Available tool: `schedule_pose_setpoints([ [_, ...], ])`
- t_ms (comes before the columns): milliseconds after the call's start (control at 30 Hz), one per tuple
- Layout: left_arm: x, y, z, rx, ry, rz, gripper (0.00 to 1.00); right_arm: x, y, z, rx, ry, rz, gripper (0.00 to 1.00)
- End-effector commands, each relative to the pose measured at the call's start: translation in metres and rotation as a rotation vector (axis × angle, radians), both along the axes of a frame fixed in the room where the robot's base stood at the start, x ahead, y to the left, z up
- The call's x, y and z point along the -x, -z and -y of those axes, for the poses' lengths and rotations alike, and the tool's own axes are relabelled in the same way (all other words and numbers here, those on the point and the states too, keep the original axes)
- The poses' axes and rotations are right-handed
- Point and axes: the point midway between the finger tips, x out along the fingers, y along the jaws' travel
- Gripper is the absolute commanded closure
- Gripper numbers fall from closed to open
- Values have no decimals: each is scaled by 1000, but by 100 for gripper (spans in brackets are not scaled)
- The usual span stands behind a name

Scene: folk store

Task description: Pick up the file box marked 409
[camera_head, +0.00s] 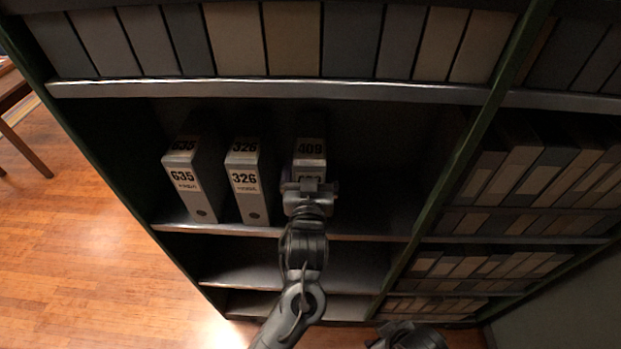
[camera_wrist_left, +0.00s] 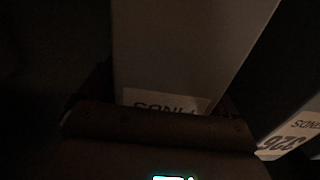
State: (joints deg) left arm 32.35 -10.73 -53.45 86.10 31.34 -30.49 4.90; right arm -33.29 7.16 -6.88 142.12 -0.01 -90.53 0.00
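The file box marked 409 (camera_head: 310,148) stands upright on the middle shelf, rightmost of three grey boxes. My left gripper (camera_head: 309,188) is right at its front face and covers the lower part. In the left wrist view a pale box front (camera_wrist_left: 185,50) lies between the dark fingers (camera_wrist_left: 168,108), its label upside down and partly cut off. The fingers flank the box closely; I cannot tell if they press on it. Part of my right arm's end (camera_head: 405,336) shows at the bottom edge; its fingers are not clear.
Box 326 (camera_head: 246,183) stands just left of box 409, with a gap; it also shows in the left wrist view (camera_wrist_left: 292,135). Box 635 (camera_head: 190,182) is farther left. The shelf right of 409 is empty up to a green upright (camera_head: 463,160). Full shelf rows lie above and right.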

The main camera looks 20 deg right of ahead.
Motion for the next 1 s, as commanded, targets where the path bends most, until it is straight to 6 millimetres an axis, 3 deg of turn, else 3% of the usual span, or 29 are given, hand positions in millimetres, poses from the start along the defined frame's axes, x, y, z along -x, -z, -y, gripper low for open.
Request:
schedule_pose_setpoints([
  [67,0,0,0,0,0,0,21,0,0,0,-2,2,0,57],
  [567,0,0,0,-1,0,-1,98,-1,0,-2,-9,5,1,57],
  [1000,1,-6,0,5,1,7,100,-1,-1,-1,-3,1,1,57],
])
